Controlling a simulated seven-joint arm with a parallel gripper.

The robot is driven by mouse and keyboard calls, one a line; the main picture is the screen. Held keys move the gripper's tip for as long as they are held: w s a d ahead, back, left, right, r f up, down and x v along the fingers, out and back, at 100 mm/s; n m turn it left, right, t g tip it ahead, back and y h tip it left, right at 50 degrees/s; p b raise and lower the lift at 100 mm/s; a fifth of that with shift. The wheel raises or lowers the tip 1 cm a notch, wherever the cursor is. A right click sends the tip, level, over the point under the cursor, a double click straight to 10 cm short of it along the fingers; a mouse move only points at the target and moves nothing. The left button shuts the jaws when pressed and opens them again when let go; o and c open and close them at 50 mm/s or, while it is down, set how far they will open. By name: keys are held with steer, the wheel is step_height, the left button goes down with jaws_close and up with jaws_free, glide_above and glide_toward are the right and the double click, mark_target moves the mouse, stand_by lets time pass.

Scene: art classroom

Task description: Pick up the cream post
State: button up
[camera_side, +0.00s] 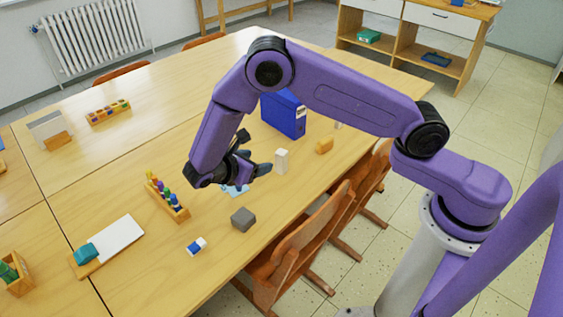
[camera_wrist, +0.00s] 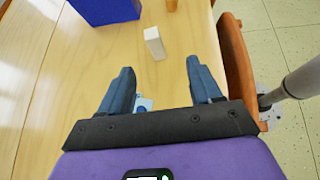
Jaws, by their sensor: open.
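The cream post (camera_side: 281,161) stands upright on the wooden table in the side view, between the blue binder and the chairs. In the wrist view the post (camera_wrist: 154,43) stands ahead of my fingers, roughly between their lines and apart from them. My gripper (camera_side: 258,168) is just left of the post in the side view. In the wrist view my gripper (camera_wrist: 160,80) has its two fingers spread with nothing held between them. The post's base is visible and nothing covers it.
A blue binder (camera_side: 283,114) stands behind the post, and an orange-yellow block (camera_side: 324,145) lies to its right. A grey block (camera_side: 243,219), a blue-and-white block (camera_side: 197,246) and a peg rack (camera_side: 167,198) are nearer. Chairs (camera_side: 300,235) line the table's right edge.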

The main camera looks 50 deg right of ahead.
steer(key=n+h, duration=0.1)
steer(key=h, duration=0.1)
glide_toward(278, 156)
steer(key=shift+t, duration=0.3)
steer(key=x, duration=0.8)
steer(key=shift+s+d+f, duration=0.15)
steer(key=shift+s+d, duration=0.05)
steer(key=shift+d, duration=0.05)
steer(key=shift+f+x, duration=0.15)
steer(key=shift+x, duration=1.15)
steer(key=shift+f+x, duration=0.15)
steer(key=shift+x, duration=1.2)
steer(key=shift+s+a, duration=0.1)
steer(key=shift+a, duration=0.05)
steer(key=c, duration=1.1)
